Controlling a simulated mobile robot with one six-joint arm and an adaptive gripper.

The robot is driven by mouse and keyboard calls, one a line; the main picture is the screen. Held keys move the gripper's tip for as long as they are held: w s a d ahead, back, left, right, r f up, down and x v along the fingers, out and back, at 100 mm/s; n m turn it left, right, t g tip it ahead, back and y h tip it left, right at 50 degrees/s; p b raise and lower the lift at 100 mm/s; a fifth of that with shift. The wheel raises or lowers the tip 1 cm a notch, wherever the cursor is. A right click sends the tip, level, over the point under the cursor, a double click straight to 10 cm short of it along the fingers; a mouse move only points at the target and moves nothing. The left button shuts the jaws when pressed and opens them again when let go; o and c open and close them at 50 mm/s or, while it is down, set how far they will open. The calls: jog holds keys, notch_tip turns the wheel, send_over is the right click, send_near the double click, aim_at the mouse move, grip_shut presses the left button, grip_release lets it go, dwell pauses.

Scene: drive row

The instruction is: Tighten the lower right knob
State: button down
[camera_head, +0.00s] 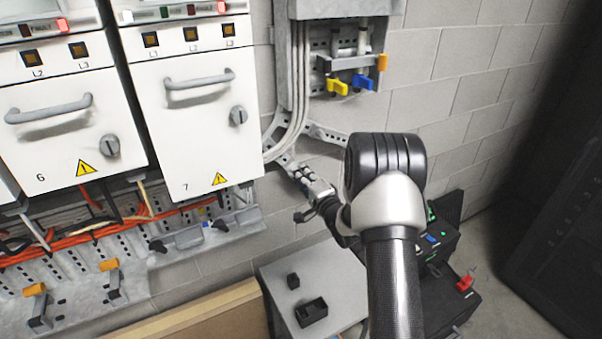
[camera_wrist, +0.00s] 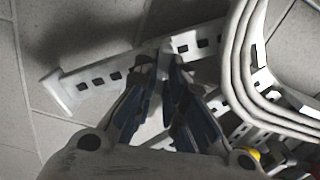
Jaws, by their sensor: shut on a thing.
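My gripper (camera_head: 297,178) reaches in under the right end of the cabinet row, beside the grey cable bundle. In the wrist view its fingers (camera_wrist: 165,70) are closed together at a slotted metal rail (camera_wrist: 95,82). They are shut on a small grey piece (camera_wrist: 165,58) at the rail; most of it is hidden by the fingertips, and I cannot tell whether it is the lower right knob. Grey round knobs also show on the cabinet fronts, one on cabinet 6 (camera_head: 110,146) and one on cabinet 7 (camera_head: 238,116).
A yellow handle (camera_head: 337,87) and a blue handle (camera_head: 361,82) hang in the frame above my gripper. Grey cables (camera_wrist: 240,75) curve close by on the right in the wrist view. A grey table (camera_head: 345,275) with black blocks stands below. Dark cases lie behind my arm.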

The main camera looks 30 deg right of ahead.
jog(key=m+p, duration=0.3)
jog(key=m, duration=0.8)
jog(key=shift+a+f, duration=0.1)
jog(key=shift+f, duration=0.05)
jog(key=shift+m, duration=0.3)
jog(key=c, duration=1.7)
grip_release()
jog(key=shift+o, duration=0.2)
jog(key=s, duration=1.2)
jog(key=shift+d, duration=0.2)
